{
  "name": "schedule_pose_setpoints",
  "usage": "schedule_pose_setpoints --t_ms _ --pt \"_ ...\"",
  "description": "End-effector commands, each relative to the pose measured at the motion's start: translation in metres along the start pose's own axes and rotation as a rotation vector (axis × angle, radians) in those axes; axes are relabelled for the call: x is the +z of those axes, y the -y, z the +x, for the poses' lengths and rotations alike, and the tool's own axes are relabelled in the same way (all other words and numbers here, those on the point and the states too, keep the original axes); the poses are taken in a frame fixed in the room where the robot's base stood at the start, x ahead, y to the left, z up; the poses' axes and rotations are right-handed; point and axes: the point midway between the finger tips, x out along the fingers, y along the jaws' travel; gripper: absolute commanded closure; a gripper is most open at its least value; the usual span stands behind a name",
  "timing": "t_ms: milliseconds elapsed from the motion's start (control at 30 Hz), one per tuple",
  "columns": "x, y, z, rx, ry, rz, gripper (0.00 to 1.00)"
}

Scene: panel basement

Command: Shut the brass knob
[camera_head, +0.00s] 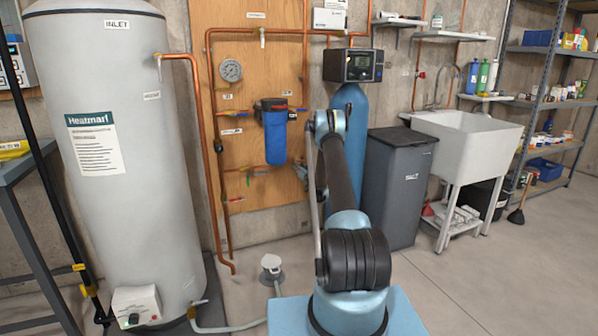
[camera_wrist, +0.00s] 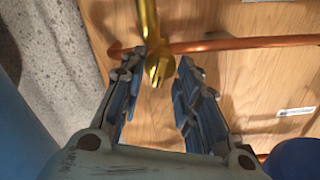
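The brass knob (camera_wrist: 151,22) shows in the wrist view at the top centre, a shiny gold bar with a rounded, notched lower end. It stands in front of a copper pipe (camera_wrist: 240,43). My gripper (camera_wrist: 161,62) is open, with one finger on each side of the knob's lower end. The left fingertip is close to the knob; I cannot tell whether it touches. A gap shows on the right. In the head view my arm hides the gripper, and I cannot make out the knob there.
A wooden panel (camera_head: 252,75) carries copper pipes, a gauge (camera_head: 231,70) and a blue filter (camera_head: 274,134). A tall grey water heater (camera_head: 155,215) stands left. A blue tank (camera_head: 350,100), dark bin (camera_head: 397,190) and white sink (camera_head: 468,140) stand right.

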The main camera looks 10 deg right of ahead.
Motion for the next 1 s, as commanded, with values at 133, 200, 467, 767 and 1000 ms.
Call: schedule_pose_setpoints --t_ms 133,200,467,767,1000 --pt "0.0001 -0.0001 0.0001 0.0 0.0 0.0 0.7" --pt "0.0001 -0.0001 0.0 0.0 0.0 0.0 0.7" --pt "0.0001 -0.0003 -0.0001 0.0 0.0 0.0 1.0" --pt "0.0001 -0.0006 -0.0003 0.0 0.0 0.029 1.0" --pt "0.0001 -0.0013 -0.0004 0.001 0.0 0.153 1.0"
